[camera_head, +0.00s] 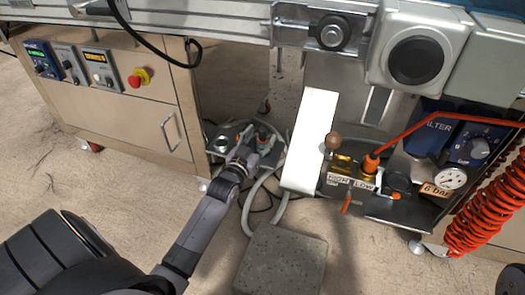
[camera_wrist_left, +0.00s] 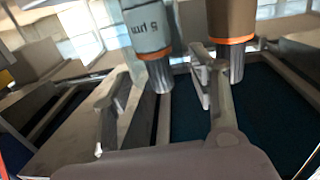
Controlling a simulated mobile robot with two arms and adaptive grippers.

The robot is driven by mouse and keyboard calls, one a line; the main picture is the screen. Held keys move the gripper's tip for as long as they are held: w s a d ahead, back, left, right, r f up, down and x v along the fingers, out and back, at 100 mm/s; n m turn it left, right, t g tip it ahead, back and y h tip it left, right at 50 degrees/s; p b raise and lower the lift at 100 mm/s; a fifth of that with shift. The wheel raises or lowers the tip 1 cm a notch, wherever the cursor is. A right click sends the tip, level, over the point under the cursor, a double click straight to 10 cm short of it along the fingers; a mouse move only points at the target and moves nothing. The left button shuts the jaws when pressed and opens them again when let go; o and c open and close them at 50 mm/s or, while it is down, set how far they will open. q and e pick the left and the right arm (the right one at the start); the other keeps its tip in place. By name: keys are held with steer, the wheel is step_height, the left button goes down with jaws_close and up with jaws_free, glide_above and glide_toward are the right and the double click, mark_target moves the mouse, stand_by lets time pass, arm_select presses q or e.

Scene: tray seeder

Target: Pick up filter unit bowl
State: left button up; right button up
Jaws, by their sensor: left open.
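In the left wrist view a pale grey cylinder marked "5 µm" (camera_wrist_left: 146,28) with an orange ring and a ribbed metal lower end (camera_wrist_left: 160,76) reaches between the fingers. A brown cylinder (camera_wrist_left: 231,18) with a similar ring and end stands at right, beside the right finger. I cannot tell which part is the filter unit bowl. My left gripper (camera_wrist_left: 157,93) is open, its fingers apart; contact with the grey cylinder is not clear. In the head view my left gripper (camera_head: 241,154) is at the small orange-ringed unit low between the machine parts, partly hiding it. My right gripper is not in view.
A steel cabinet (camera_head: 120,115) with a red emergency knob (camera_head: 139,77) stands at left. A white panel (camera_head: 310,140) and a valve block with gauge (camera_head: 452,178) are at right, with a red coiled hose (camera_head: 485,215). Grey hoses and a stone block (camera_head: 281,262) lie on the floor.

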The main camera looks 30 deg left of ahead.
arm_select(q)
steer(key=shift+w+a+b, duration=0.2)
steer(key=shift+w+b, duration=0.1)
steer(key=shift+w, duration=0.7)
steer(key=shift+c, duration=0.5)
steer(key=c, duration=0.8)
steer(key=shift+c, duration=0.3)
steer(key=shift+r, duration=0.1)
